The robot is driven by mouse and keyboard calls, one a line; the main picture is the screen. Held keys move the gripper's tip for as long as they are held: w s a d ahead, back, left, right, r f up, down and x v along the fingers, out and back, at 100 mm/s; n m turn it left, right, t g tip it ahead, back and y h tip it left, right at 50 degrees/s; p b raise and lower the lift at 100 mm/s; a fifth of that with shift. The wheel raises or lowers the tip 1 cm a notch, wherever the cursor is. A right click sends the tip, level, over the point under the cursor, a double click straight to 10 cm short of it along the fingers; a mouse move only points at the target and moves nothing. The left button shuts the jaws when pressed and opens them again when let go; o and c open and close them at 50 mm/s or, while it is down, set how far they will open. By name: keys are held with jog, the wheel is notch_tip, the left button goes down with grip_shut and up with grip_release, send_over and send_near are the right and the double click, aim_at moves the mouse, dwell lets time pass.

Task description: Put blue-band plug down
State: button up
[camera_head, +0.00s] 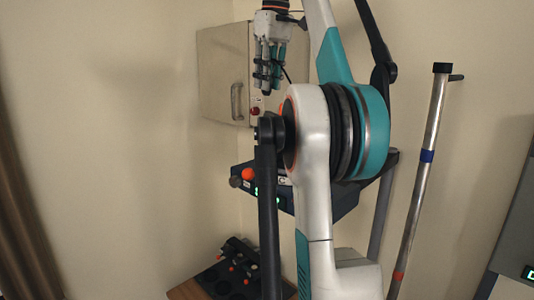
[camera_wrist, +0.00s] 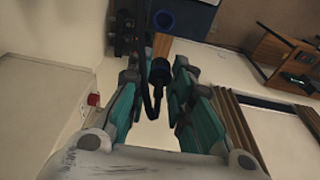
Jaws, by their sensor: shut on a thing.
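A dark plug (camera_wrist: 158,72) with a black cable is held between the fingertips of my gripper (camera_wrist: 156,76) in the wrist view. I cannot make out a blue band on it. My gripper (camera_head: 267,78) also shows in the head view, pointing down in front of a beige cabinet, with the fingers close together. A dark tip and a thin cable show at its lower end there. In the wrist view a blue ring (camera_wrist: 163,20) lies beyond the plug, apart from it; I cannot tell what it belongs to.
The beige cabinet (camera_head: 222,75) has a handle and a red button. A dark bench with an orange knob (camera_head: 247,174) stands below. A dark tray (camera_head: 228,282) with orange-marked parts sits lower down. A pole (camera_head: 421,180) with a blue band stands at right. My arm hides part of the bench.

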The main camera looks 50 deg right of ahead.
notch_tip(320, 180, down, 17)
jog(key=shift+a+r+b, duration=0.1)
jog(key=shift+r+b, duration=0.05)
jog(key=shift+b, duration=0.65)
jog(key=shift+f, duration=0.35)
jog(key=o, duration=0.9)
jog(key=shift+o, duration=0.2)
jog(key=shift+r, duration=0.1)
notch_tip(320, 180, up, 12)
jog(key=s, duration=0.1)
jog(key=shift+s+r, duration=0.2)
jog(key=shift+s, duration=0.2)
jog(key=shift+a, duration=0.1)
